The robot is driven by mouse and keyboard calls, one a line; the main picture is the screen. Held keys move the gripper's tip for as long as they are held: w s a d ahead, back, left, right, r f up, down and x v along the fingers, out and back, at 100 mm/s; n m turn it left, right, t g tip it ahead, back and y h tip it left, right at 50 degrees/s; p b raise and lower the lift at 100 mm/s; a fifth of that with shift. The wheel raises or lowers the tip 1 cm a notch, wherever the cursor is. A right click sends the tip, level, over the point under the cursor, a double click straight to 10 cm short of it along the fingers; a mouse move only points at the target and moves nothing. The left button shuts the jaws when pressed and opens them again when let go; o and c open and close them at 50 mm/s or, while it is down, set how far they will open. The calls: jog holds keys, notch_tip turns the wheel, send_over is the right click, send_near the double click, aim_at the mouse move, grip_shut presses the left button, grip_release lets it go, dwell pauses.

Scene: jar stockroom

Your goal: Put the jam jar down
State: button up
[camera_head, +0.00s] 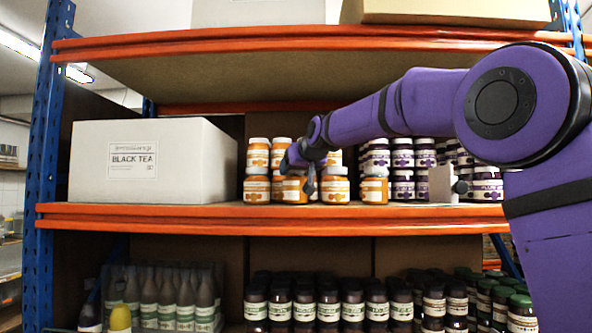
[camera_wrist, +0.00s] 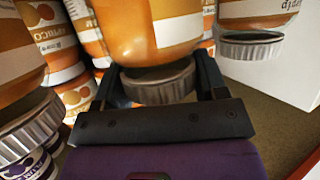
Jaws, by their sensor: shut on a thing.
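My gripper (camera_head: 310,178) reaches into the middle shelf among the orange jam jars. In the wrist view my gripper (camera_wrist: 158,82) has its two fingers on either side of an orange jar (camera_wrist: 150,28) with a grey lid, shut on it. The wrist view shows the jars upside down. In the head view the gripper partly hides the held jar (camera_head: 293,190), and I cannot tell whether its base touches the shelf. Other orange jars, labelled apricot, stand close by, some stacked in two layers (camera_head: 257,160).
A white black tea box (camera_head: 150,160) stands left of the orange jars. Purple plum jars (camera_head: 403,160) stand to the right, with a small beige block (camera_head: 441,184) before them. The orange shelf beam (camera_head: 270,217) runs along the front. Bottles and dark jars fill the shelf below.

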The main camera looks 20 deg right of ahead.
dwell(0.3)
jog(key=o, duration=1.5)
jog(key=shift+f, duration=0.15)
jog(key=v, duration=1.2)
jog(key=shift+s, duration=0.1)
jog(key=s+d+f+g, duration=0.1)
jog(key=s+f+g, duration=0.1)
jog(key=s+f, duration=0.8)
jog(key=s+d+f+m+g+h, duration=0.1)
jog(key=s+d+f+g, duration=0.1)
jog(key=s+f, duration=0.9)
jog(key=s+d+f+g+h, duration=0.1)
jog(key=s+f+g, duration=0.3)
jog(key=s+f, duration=0.7)
jog(key=shift+s+d+m, duration=0.15)
jog(key=shift+s+d, duration=0.05)
jog(key=shift+s, duration=0.7)
jog(key=shift+s+d+m, duration=0.1)
jog(key=shift+s+d, duration=0.1)
jog(key=shift+s, duration=0.75)
jog(key=shift+s+d+m, duration=0.15)
jog(key=shift+s+d, duration=0.05)
jog(key=shift+s, duration=0.7)
